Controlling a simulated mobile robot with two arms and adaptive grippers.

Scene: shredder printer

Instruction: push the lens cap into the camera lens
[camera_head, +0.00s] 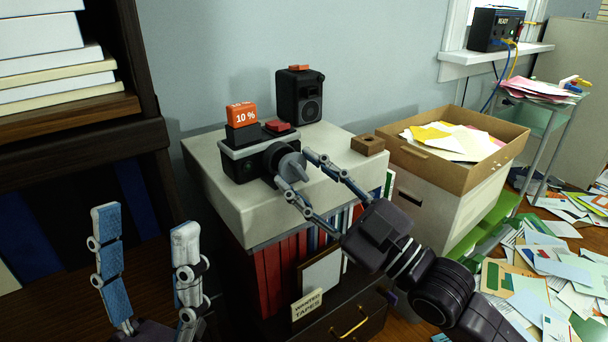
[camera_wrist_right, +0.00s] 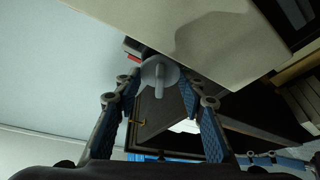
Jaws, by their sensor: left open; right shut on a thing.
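The camera (camera_head: 243,165) is dark with light trim and sits on the pale cabinet top, with its lens facing front right. The grey lens cap (camera_head: 291,166) with a raised grip is at the front of the lens; I cannot tell whether it is seated. My right gripper (camera_head: 291,168) is shut on the cap, its fingers on either side. In the right wrist view the round cap (camera_wrist_right: 160,76) shows between the fingertips (camera_wrist_right: 158,84), with little of the camera visible behind it. My left gripper (camera_head: 146,218) is open and empty at the lower left.
An orange "10 %" block (camera_head: 242,116) rises above the camera. A black speaker-like box (camera_head: 299,96) and a small brown block (camera_head: 367,145) stand on the cabinet top (camera_head: 335,190). A cardboard box of papers (camera_head: 432,165) is at right. A bookshelf (camera_head: 95,110) is at left.

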